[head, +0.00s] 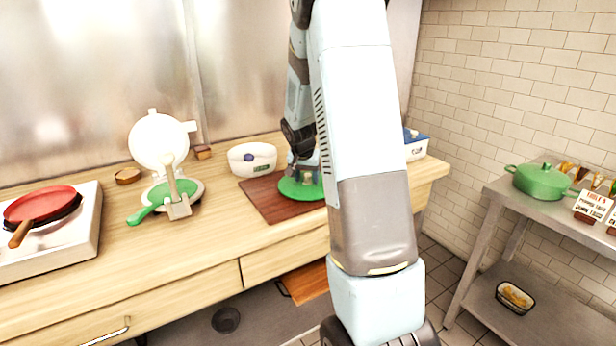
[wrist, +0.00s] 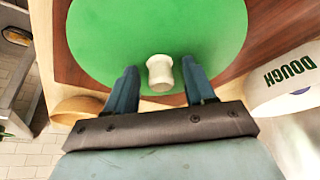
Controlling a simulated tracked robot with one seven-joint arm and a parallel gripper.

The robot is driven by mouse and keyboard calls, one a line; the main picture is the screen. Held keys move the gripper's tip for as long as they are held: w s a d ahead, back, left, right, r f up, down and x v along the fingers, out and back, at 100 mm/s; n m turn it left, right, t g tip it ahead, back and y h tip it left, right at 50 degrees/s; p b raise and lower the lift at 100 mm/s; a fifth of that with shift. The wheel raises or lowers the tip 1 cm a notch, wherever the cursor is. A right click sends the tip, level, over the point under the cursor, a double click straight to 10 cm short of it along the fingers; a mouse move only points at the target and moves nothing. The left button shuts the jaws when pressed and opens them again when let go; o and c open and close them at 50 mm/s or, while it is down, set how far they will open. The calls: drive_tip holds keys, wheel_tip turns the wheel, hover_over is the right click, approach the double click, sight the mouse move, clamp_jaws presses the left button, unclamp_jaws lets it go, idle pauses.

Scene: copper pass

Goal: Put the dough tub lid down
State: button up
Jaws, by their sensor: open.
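The dough tub lid (head: 297,190) is a round green disc lying on the dark red-brown board on the counter. In the wrist view the lid (wrist: 190,30) fills the upper middle, with its white knob (wrist: 160,74) pointing up at me. My gripper (wrist: 160,76) is open, with one finger on each side of the knob and gaps visible on both sides. The white dough tub (head: 252,158) stands behind the board at left; its "DOUGH" lettering shows in the wrist view (wrist: 290,72). My arm hides part of the lid and board in the head view.
A press with a green handle (head: 150,205) stands open on the counter (head: 90,270) to the left. A red pan (head: 42,203) sits on a white hob. A wooden bowl (wrist: 78,108) is near my gripper. A green pot (head: 541,181) is on the right shelf.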

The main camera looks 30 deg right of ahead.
drive_tip(key=shift+r, duration=0.1)
drive_tip(key=v, duration=1.2)
drive_tip(key=s+a+r+n+t+y, duration=0.1)
drive_tip(key=s+a+r+n, duration=0.1)
drive_tip(key=s+a+r, duration=0.4)
drive_tip(key=s+a+r+n, duration=0.2)
drive_tip(key=s+a+r, duration=0.15)
drive_tip(key=s, duration=0.45)
drive_tip(key=s+a+n+y, duration=0.1)
drive_tip(key=s+a+n, duration=0.1)
drive_tip(key=s, duration=0.6)
drive_tip(key=s+a+n+t+y, duration=0.1)
drive_tip(key=s+a+n, duration=0.1)
drive_tip(key=s+a, duration=0.3)
drive_tip(key=s, duration=0.3)
drive_tip(key=shift+a+r+n, duration=0.15)
drive_tip(key=shift+r+n, duration=0.05)
drive_tip(key=shift+n, duration=0.1)
drive_tip(key=shift+s, duration=0.1)
drive_tip(key=shift+c, duration=0.5)
drive_tip(key=shift+c, duration=0.6)
drive_tip(key=shift+a, duration=0.1)
